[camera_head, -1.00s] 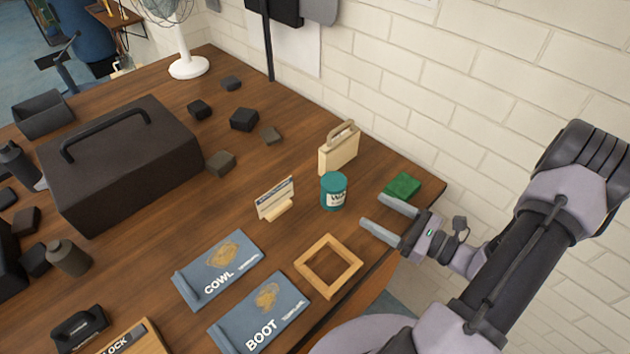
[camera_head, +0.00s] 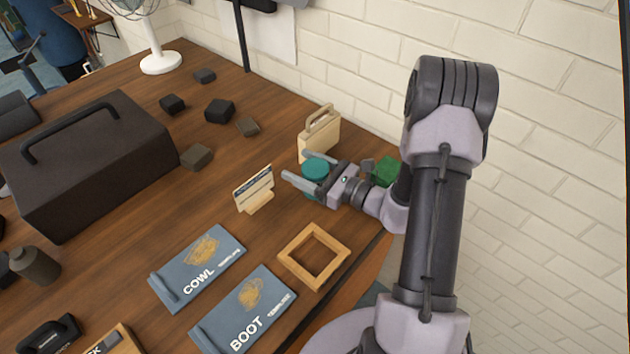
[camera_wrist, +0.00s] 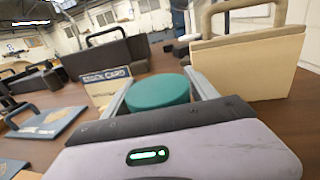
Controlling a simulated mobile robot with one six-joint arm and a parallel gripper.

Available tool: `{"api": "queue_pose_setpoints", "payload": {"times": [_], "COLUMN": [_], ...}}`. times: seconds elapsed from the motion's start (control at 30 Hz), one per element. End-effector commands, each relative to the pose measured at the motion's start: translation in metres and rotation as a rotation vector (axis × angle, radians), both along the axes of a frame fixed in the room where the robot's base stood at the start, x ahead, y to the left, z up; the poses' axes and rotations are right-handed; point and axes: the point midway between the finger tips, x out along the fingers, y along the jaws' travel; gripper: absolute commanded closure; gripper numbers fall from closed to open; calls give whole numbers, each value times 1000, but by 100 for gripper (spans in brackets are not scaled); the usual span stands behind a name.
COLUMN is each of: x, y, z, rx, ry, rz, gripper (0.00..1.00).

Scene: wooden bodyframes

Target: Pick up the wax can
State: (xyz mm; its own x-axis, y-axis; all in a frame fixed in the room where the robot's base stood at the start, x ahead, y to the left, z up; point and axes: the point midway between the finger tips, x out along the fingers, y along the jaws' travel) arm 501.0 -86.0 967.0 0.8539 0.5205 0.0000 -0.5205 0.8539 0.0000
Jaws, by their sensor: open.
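The wax can (camera_head: 315,169) is teal with a teal lid and stands upright on the wooden table. In the wrist view its round lid (camera_wrist: 158,91) sits between the two fingers. My gripper (camera_head: 301,166) is open, with one finger on each side of the can. I cannot tell whether either finger touches it. The gripper hides most of the can's lower body and its label in the head view.
A cream case with a handle (camera_head: 320,134) stands close behind the can. A small card stand (camera_head: 254,190) is just left of the fingertips. A green block (camera_head: 385,171) lies near the wrist. A wooden frame (camera_head: 314,256) lies in front.

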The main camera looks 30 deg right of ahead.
Motion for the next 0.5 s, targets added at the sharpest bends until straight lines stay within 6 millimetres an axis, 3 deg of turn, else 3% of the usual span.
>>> {"api": "queue_pose_setpoints", "payload": {"times": [0.13,0.4,0.5], "x": [0,-1,-1], "y": [0,0,-1], "z": [1,0,0], "rx": [0,0,0], "ry": [0,0,0], "rz": [0,0,0], "gripper": [33,86,100]}}
